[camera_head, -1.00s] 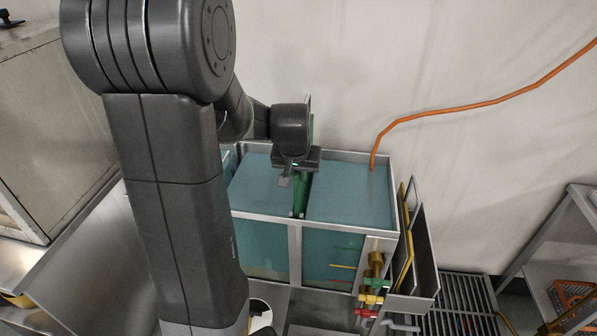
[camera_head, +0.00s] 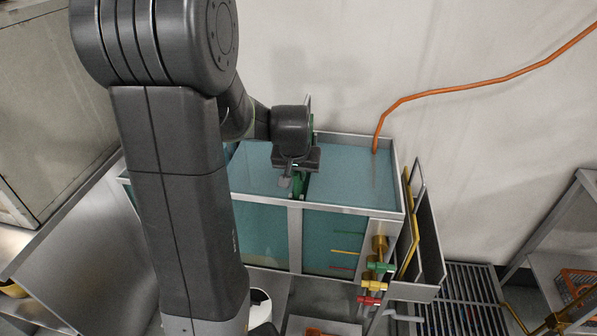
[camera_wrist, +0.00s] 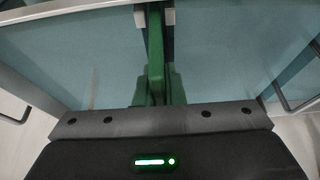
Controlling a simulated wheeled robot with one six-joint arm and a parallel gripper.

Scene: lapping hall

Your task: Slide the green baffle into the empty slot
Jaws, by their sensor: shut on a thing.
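The green baffle (camera_wrist: 156,60) runs away from my gripper in the wrist view, in line with a dark upright channel with pale ends at the tank's wall. In the head view only a small green part of the baffle (camera_head: 299,185) shows below my gripper (camera_head: 291,180). My gripper is shut on the baffle above the middle of the tank (camera_head: 350,210), which holds blue-green water. The baffle's lower part is at the divide between the two water areas. My gripper hides most of the slot, so I cannot tell how deep the baffle sits.
An orange hose (camera_head: 450,91) hangs into the tank's right part. A rack with grey and yellow plates (camera_head: 410,246) is fixed at the tank's right side. Valves with green, yellow and red handles (camera_head: 374,286) stick out at the front right. A grated floor drain (camera_head: 470,290) lies to the right.

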